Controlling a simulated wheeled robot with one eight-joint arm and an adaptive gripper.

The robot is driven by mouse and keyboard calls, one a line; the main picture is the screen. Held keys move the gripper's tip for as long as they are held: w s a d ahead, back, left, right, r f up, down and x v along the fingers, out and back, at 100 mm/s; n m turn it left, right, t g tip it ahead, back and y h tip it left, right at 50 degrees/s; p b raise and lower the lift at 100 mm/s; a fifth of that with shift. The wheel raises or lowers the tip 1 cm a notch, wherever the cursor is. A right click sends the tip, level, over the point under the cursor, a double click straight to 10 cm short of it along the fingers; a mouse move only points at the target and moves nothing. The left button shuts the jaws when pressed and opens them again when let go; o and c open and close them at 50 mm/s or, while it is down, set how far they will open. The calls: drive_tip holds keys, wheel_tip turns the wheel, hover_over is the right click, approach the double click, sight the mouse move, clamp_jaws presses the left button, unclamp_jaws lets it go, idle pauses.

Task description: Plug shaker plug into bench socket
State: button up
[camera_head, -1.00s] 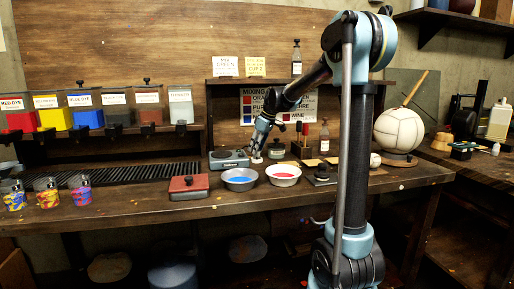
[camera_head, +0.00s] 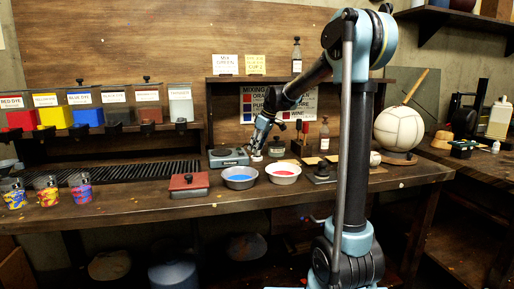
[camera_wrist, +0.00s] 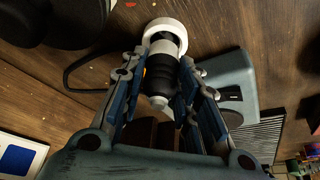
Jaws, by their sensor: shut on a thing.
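My gripper (camera_wrist: 163,68) is shut on the shaker plug (camera_wrist: 160,72), a black and white cylinder between its blue-grey fingers. A white ring (camera_wrist: 166,30) sits at the plug's far end, close to the wooden bench top; I cannot tell whether it is part of the plug or the bench socket. A dark cable (camera_wrist: 80,68) curves away left of the plug. In the head view, my gripper (camera_head: 259,148) points down at the bench, just right of the grey shaker (camera_head: 228,158). The shaker's body also shows right of the fingers in the wrist view (camera_wrist: 232,78). How far the plug is seated is hidden.
A bowl of blue liquid (camera_head: 240,183) and a bowl of red liquid (camera_head: 283,179) stand in front of my gripper. A red-lidded box (camera_head: 189,187) is left of them. A dark jar (camera_head: 276,148) stands close on the gripper's right.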

drive_tip(key=shift+f, duration=1)
idle(1.2)
drive_tip(key=shift+s+d+f, duration=0.1)
drive_tip(key=shift+s+f, duration=0.2)
idle(0.4)
drive_tip(key=shift+w+r, duration=0.3)
idle(0.4)
drive_tip(key=shift+r, duration=0.55)
drive_tip(key=shift+r, duration=0.15)
drive_tip(key=shift+f, duration=0.7)
idle(1.2)
drive_tip(key=shift+s+f, duration=0.3)
idle(0.4)
drive_tip(key=shift+w+r, duration=0.25)
drive_tip(key=shift+r, duration=0.05)
idle(0.4)
drive_tip(key=shift+r, duration=0.55)
